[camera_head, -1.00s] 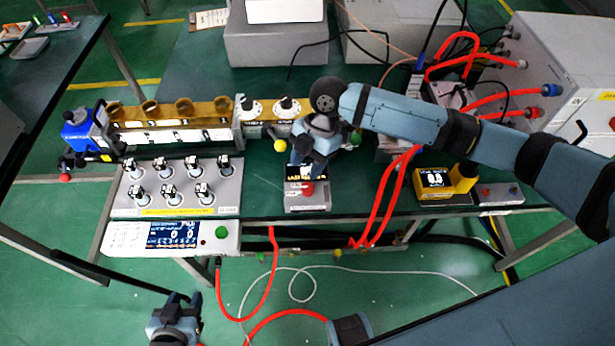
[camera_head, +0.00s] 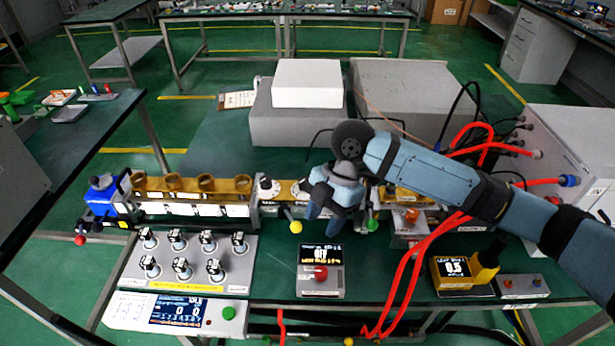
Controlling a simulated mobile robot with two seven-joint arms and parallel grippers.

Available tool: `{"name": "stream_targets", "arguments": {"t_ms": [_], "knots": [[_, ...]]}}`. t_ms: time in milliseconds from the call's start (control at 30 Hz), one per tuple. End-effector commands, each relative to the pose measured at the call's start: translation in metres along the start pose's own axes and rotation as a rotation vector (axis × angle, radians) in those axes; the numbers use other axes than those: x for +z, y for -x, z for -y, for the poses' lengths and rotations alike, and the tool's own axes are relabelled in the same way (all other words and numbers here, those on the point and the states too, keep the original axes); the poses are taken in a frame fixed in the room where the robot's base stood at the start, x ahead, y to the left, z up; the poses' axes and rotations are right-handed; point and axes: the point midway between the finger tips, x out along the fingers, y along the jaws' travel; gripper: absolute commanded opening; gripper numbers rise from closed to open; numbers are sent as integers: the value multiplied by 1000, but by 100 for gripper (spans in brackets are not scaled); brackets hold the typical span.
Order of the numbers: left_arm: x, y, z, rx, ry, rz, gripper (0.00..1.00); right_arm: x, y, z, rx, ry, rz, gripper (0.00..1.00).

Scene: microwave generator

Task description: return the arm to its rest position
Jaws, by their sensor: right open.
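My right arm (camera_head: 440,185) comes in from the right and reaches across the bench's right half. Its gripper (camera_head: 326,213) is open and empty, pointing down. In the picture it hangs just above the small box with a red button (camera_head: 320,283), in front of the brass-topped row. I see no contact with the box or the row, but the height is hard to judge. My left gripper is not in view.
A grey panel with several black knobs (camera_head: 190,262) stands left of the button box. Red hoses (camera_head: 415,265) run right of it to a grey cabinet (camera_head: 575,150). A yellow meter (camera_head: 455,268) sits at right. Large grey boxes (camera_head: 300,120) stand behind.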

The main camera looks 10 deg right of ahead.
Motion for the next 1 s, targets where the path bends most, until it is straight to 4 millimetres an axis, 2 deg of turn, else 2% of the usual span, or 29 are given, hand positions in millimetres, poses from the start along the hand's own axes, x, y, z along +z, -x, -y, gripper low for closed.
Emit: {"name": "stream_targets", "arguments": {"t_ms": [167, 267, 500, 667, 867, 1000], "knots": [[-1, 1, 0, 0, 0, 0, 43, -1, -3, -1, 8, -8, -6, 46], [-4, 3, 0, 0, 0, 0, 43, -8, -16, -4, 54, -52, -34, 46], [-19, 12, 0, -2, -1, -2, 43, -32, -74, -16, 317, -347, -196, 46], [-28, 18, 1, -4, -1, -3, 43, -34, -104, -13, 507, -598, -311, 46], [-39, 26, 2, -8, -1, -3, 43, -20, -134, 15, 730, -920, -421, 46], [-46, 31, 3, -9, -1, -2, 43, -2, -152, 55, 881, -1129, -460, 46]]}}
